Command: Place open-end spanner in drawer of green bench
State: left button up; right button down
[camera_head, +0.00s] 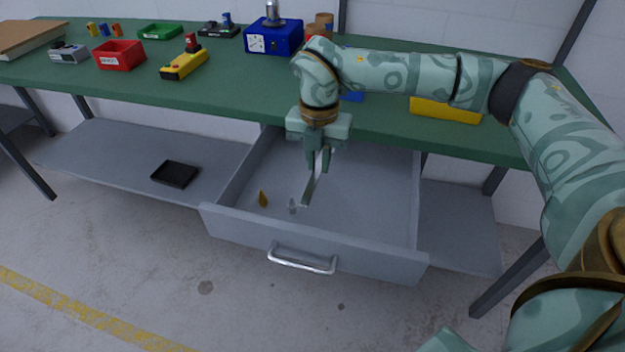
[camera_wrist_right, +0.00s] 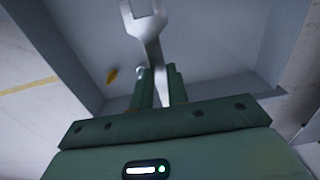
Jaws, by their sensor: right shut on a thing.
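The open-end spanner (camera_head: 310,188) is a grey metal tool hanging from my right gripper (camera_head: 318,160). The gripper is shut on it, over the open drawer (camera_head: 375,190) of the green bench (camera_head: 245,95). In the right wrist view the spanner (camera_wrist_right: 150,40) shows its forked end pointing away from the fingers (camera_wrist_right: 163,85). The spanner's lower end is inside the drawer's outline; I cannot tell if it touches the floor of the drawer. My left gripper is not in view.
A small yellow-brown item (camera_head: 263,199) and a small grey item (camera_head: 292,206) lie in the drawer. The drawer front has a metal handle (camera_head: 302,260). A black tray (camera_head: 175,174) sits on the lower shelf. Red (camera_head: 120,55) and green (camera_head: 160,32) bins stand on the bench top.

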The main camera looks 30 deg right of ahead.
jog(key=w+f, duration=0.1)
jog(key=w+f+b, duration=0.1)
jog(key=f, duration=0.1)
jog(key=w+d+f, duration=0.1)
jog(key=shift+d+f+b, duration=0.1)
jog(key=shift+f+b, duration=0.1)
jog(key=shift+b, duration=0.15)
jog(key=f, duration=0.1)
jog(key=f+b, duration=0.2)
jog(key=f, duration=0.1)
jog(key=shift+w+d, duration=0.15)
jog(key=shift+w, duration=0.2)
jog(key=shift+r, duration=0.15)
jog(key=shift+s+r, duration=0.1)
jog(key=shift+s, duration=0.05)
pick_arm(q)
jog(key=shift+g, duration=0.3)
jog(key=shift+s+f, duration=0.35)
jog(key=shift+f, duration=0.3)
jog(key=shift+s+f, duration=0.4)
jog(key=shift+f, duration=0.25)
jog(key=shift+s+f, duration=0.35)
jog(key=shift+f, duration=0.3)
pick_arm(e)
jog(key=shift+f, duration=0.6)
jog(key=c, duration=1.4)
grip_release()
jog(key=shift+o, duration=0.2)
